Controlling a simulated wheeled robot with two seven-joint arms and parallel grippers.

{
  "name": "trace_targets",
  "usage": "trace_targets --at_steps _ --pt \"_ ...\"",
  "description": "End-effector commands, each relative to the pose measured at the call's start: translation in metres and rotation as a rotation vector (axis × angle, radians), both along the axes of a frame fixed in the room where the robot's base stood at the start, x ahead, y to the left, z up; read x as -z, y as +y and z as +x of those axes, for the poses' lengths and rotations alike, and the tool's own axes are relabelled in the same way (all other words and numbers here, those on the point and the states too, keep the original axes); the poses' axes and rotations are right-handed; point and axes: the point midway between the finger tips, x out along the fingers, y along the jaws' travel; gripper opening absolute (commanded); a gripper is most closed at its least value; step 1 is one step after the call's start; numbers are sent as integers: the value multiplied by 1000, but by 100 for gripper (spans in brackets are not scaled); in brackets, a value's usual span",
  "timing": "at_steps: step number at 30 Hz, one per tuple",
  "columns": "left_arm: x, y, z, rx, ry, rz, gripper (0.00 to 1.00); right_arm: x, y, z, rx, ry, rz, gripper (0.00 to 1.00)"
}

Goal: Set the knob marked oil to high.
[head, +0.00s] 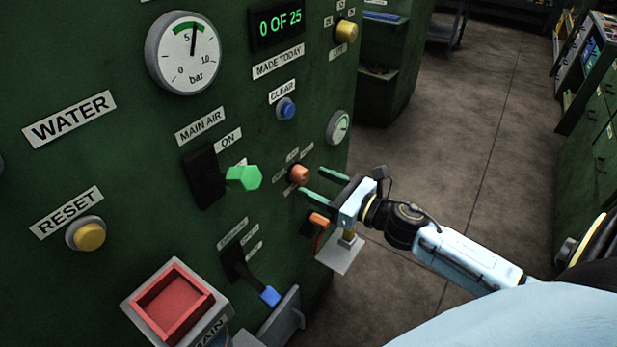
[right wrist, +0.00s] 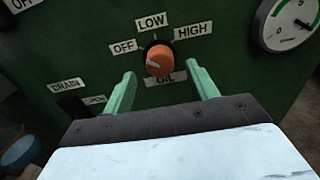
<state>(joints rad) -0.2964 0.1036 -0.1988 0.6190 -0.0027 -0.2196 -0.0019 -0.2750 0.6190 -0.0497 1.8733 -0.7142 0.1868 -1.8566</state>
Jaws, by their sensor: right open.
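The oil knob (right wrist: 159,60) is orange and round, on the green panel, with OIL below it and the labels OFF (right wrist: 123,47), LOW (right wrist: 152,21) and HIGH (right wrist: 190,31) around its top. A pale mark on its face lies at the left, on the OFF side. In the head view the knob (head: 299,174) is small and its labels are unreadable. My right gripper (head: 313,183) is open, its green fingers pointing at the panel on either side of the knob, apart from it as far as I can see. My left gripper is out of view.
The MAIN AIR lever (head: 243,178) with a green handle sticks out to the left. A blue-tipped lever (head: 270,296) is lower. Open floor lies right of the panel.

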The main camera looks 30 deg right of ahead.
Motion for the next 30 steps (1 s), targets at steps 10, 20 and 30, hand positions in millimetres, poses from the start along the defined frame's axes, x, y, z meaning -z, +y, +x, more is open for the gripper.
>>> trace_targets --at_steps 10,20,30 --pt "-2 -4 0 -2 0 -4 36 0 11 28 1 0 0 58" --pt "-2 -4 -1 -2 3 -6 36 0 12 29 0 1 1 54" --pt "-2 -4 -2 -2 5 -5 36 0 12 29 0 0 1 14"
